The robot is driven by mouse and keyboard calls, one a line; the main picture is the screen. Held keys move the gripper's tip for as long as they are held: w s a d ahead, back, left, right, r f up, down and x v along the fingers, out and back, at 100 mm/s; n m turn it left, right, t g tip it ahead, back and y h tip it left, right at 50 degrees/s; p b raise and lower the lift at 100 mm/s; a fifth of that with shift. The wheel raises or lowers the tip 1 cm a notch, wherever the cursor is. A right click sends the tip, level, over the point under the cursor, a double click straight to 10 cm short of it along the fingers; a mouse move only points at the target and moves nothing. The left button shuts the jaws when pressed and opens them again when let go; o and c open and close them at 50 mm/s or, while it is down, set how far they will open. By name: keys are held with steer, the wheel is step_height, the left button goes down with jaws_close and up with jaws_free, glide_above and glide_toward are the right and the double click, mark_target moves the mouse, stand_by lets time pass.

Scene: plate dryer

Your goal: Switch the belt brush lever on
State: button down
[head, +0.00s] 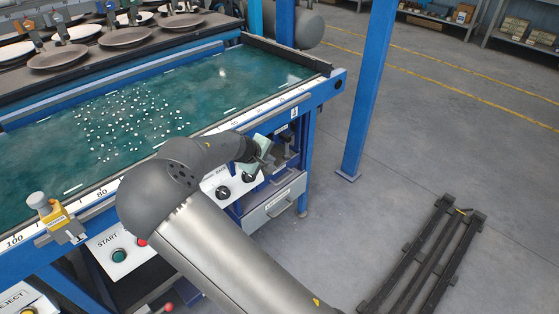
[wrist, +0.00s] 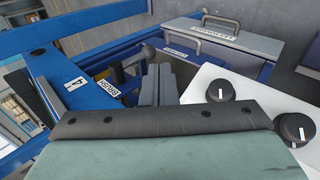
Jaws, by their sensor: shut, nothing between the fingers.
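The belt brush lever shows in the wrist view as a dark ball knob (wrist: 148,49), just beyond my fingertips. A white BRUSH label (wrist: 107,87) sits on the blue frame to its left. My gripper (wrist: 163,80) is shut and empty, with its grey fingers close to the lever. I cannot tell whether they touch it, and the lever's lower part is hidden. In the head view my gripper (head: 266,157) is at the right end of the machine, below the table edge. The lever's on or off position cannot be made out.
A white panel with black knobs (wrist: 219,89) lies right of my gripper. A grey drawer (head: 273,205) is below it. The blue frame edge (head: 318,92) runs above, and a blue post (head: 367,90) stands to the right. The green belt (head: 225,85) carries small white pieces.

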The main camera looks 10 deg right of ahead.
steer(key=shift+w+a+f+n+t, duration=0.15)
steer(key=shift+w+a+n+t, duration=0.4)
steer(key=shift+w+a, duration=0.55)
steer(key=shift+s, duration=0.1)
steer(key=b, duration=0.2)
glide_toward(286, 154)
steer(key=x, duration=0.5)
steer(key=shift+s+a+f, duration=0.15)
steer(key=shift+a+f, duration=0.2)
steer(key=shift+f, duration=0.1)
steer(key=shift+w+d, duration=0.4)
steer(key=shift+w, duration=0.1)
steer(key=shift+d+h, duration=0.1)
steer(key=shift+h, duration=0.2)
